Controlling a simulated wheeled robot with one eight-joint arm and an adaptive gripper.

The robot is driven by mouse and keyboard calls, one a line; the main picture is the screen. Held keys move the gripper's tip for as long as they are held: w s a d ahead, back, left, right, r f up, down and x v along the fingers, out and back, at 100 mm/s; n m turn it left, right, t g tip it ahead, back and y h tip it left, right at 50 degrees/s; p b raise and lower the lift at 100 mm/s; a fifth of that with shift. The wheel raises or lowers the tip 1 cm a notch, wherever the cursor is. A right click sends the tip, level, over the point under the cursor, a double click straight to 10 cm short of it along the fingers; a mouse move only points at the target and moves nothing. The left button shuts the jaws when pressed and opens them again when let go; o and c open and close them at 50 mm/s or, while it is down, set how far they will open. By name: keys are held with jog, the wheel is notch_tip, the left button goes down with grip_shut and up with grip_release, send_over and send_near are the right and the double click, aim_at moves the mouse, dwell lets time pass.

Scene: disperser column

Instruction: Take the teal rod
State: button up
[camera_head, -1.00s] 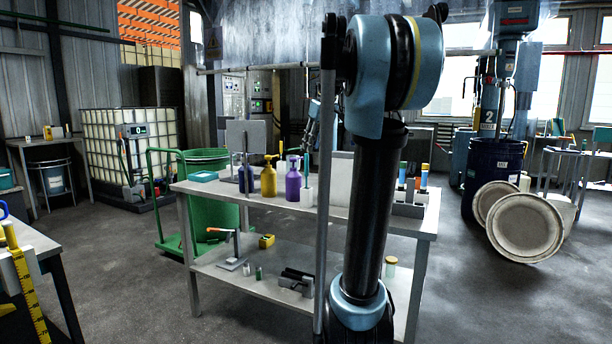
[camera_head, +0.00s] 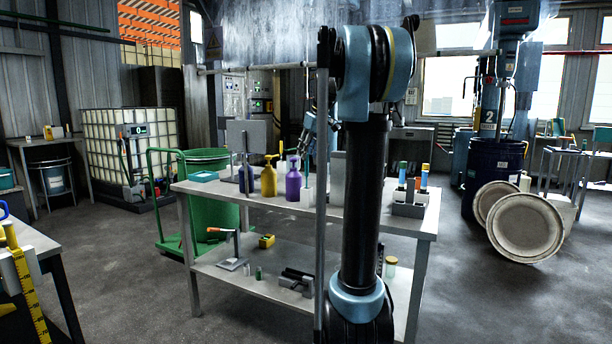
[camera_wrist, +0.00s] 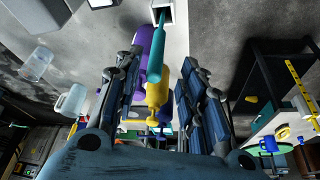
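The teal rod (camera_head: 307,168) stands upright in a small white holder (camera_head: 307,196) on the table top, partly hidden by my column. In the wrist view the teal rod (camera_wrist: 155,55) runs down from the white holder (camera_wrist: 169,12) at the top, appearing between my two fingers. My gripper (camera_wrist: 160,64) is open, with dark blue padded fingers left and right of the rod and a gap visible beside it. In the head view my gripper (camera_head: 310,138) is small and partly hidden, above and behind the rod.
A purple bottle (camera_head: 293,185) and a yellow bottle (camera_head: 269,181) stand left of the rod. A grey rack (camera_head: 408,209) with coloured tubes is at the right of the table. A grey panel (camera_head: 338,180) stands close on the rod's right.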

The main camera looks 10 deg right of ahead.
jog(key=shift+w+x, duration=0.15)
jog(key=shift+x, duration=1.8)
jog(key=shift+w+x, duration=0.2)
jog(key=shift+x, duration=1.75)
jog(key=shift+d+r, duration=0.1)
jog(key=shift+d, duration=0.05)
grip_shut()
